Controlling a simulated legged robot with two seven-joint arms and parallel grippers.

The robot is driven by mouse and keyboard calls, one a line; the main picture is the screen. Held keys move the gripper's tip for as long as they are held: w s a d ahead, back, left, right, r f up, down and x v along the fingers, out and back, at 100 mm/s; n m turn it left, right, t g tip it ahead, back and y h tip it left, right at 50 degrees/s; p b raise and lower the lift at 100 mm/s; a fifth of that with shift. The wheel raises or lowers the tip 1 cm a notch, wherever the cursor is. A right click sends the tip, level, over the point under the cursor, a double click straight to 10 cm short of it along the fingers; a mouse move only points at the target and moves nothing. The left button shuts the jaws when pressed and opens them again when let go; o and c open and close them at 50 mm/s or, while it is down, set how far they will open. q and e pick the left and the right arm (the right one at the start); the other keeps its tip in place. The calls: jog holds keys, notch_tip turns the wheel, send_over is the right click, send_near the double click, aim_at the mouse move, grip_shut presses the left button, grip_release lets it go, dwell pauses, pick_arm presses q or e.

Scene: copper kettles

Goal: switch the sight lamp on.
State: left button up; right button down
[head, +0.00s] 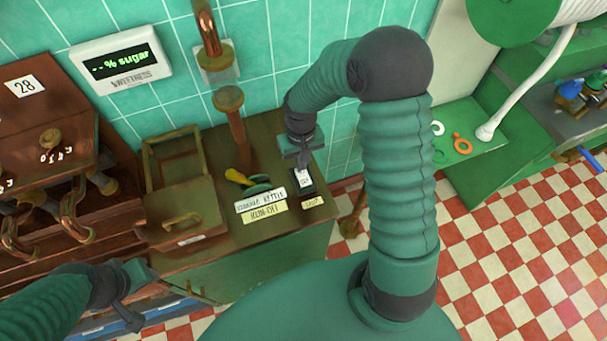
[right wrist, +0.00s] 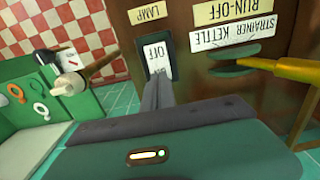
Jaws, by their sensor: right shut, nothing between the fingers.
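The lamp switch (head: 303,179) is a white rocker in a black frame near the right end of the brown worktop. In the right wrist view the rocker (right wrist: 157,55) shows upside-down lettering that reads OFF. A yellow label (right wrist: 149,13) reading LAMP is beside it. My right gripper (head: 302,158) is over the switch, its fingers shut and empty. In the right wrist view the fingertips (right wrist: 158,84) are at the rocker's near edge; I cannot tell whether they touch it. My left gripper (head: 132,297) hangs low at the left; its fingers are unclear.
A yellow-handled lever (head: 238,177) stands left of the switch, behind labels (head: 262,204) reading strainer kettle and run-off. A copper pipe (head: 235,130) rises behind. A wooden box (head: 185,212) is further left. A display (head: 120,58) reading "--% sugar" hangs on the tiled wall.

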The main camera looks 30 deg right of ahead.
jog(key=shift+a+f, duration=0.15)
jog(key=shift+f, duration=0.05)
jog(key=shift+f+b, duration=0.4)
jog(key=shift+f, duration=0.1)
notch_tip(320, 180, up, 7)
jog(key=p, duration=0.6)
jog(key=shift+r+p, duration=0.1)
jog(key=shift+p, duration=0.25)
